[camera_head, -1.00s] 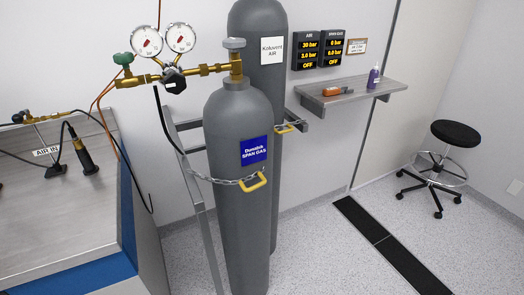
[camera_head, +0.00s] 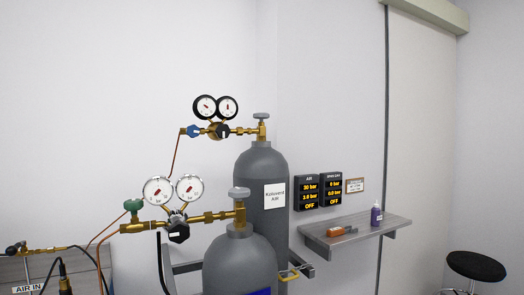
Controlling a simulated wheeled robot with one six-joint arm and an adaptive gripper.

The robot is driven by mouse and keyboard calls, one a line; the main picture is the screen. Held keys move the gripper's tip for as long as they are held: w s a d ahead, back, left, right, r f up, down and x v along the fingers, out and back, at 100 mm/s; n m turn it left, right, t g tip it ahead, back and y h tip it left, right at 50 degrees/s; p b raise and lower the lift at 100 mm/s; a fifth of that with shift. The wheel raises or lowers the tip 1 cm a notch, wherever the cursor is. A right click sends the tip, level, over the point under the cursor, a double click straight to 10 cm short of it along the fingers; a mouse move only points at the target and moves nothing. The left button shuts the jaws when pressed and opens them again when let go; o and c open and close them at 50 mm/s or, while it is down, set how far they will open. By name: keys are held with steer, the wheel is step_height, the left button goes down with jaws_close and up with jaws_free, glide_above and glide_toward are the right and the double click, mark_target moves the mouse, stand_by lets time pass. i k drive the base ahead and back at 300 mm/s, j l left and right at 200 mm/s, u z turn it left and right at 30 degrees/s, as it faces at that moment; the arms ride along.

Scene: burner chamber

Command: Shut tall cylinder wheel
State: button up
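Two grey gas cylinders stand against the wall. The tall cylinder (camera_head: 262,170) is at the back, labelled "Koluvent AIR", and its grey valve wheel (camera_head: 262,116) sits on top of a brass valve. A regulator with two black-rimmed gauges (camera_head: 216,107) and a blue knob (camera_head: 193,131) joins its left side. The shorter front cylinder (camera_head: 240,262) has its own grey wheel (camera_head: 239,193) and a regulator with two white gauges (camera_head: 173,190) and a green knob (camera_head: 133,205). My gripper is not in the picture.
Wall displays (camera_head: 319,191) read AIR 30 bar, 3.0 bar, OFF and SPAN GAS 0 bar, 0.0 bar, OFF. A grey shelf (camera_head: 385,229) holds a purple bottle (camera_head: 376,214) and an orange-ended tool (camera_head: 338,231). A black stool (camera_head: 476,266) stands at right. A bench (camera_head: 14,268) is at left.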

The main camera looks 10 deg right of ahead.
mark_target(260, 116)
steer(key=i+l, duration=0.15)
steer(key=l, duration=0.2)
steer(key=i+l, duration=0.35)
steer(key=l, duration=0.3)
steer(key=i+l, duration=0.2)
steer(key=l, duration=0.15)
